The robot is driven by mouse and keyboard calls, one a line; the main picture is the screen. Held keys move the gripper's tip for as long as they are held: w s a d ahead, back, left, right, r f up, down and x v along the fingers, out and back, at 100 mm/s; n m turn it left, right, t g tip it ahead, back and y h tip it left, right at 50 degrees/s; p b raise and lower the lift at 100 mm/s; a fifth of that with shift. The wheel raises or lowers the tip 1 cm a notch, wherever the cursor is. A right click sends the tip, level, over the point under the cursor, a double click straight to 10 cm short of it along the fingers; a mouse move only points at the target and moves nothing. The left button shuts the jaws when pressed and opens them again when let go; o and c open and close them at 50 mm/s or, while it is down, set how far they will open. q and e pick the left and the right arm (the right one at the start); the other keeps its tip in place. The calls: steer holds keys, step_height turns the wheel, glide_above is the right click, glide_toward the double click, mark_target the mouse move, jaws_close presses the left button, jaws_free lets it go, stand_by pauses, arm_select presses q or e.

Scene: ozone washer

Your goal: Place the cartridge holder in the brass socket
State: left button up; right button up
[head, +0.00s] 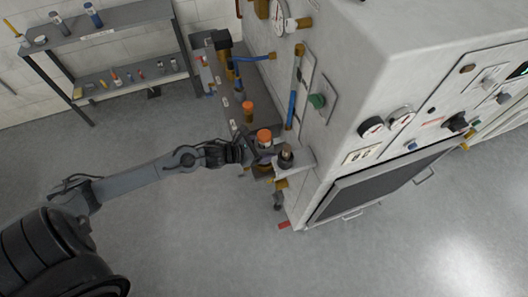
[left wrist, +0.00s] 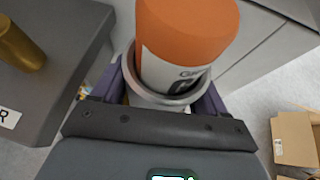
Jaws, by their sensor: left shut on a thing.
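My left gripper (head: 255,150) is shut on the cartridge holder, a pale cylinder with an orange top (head: 264,136), beside the big grey machine. In the left wrist view the holder (left wrist: 185,30) stands between the purple fingers of the gripper (left wrist: 165,95), with a grey ring around its lower part. Its underside is hidden. A brass-coloured part (head: 263,172) shows just below the gripper in the head view. A brass cylinder (left wrist: 18,45) stands on a dark shelf in the left wrist view. I cannot tell which brass part is the socket. My right gripper is not in view.
A dark narrow bench (head: 228,98) runs along the machine (head: 345,60), with an orange-topped cylinder (head: 248,108) on it. A dark fitting (head: 286,158) stands close right of the holder. A shelf rack (head: 135,50) stands at the back left. Open floor lies left and front.

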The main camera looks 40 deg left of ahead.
arm_select(q)
steer(key=shift+d+f, duration=0.1)
steer(key=shift+f, duration=1.2)
steer(key=shift+f+b, duration=0.15)
steer(key=shift+b, duration=0.2)
steer(key=o, duration=1.1)
steer(key=shift+o, duration=0.2)
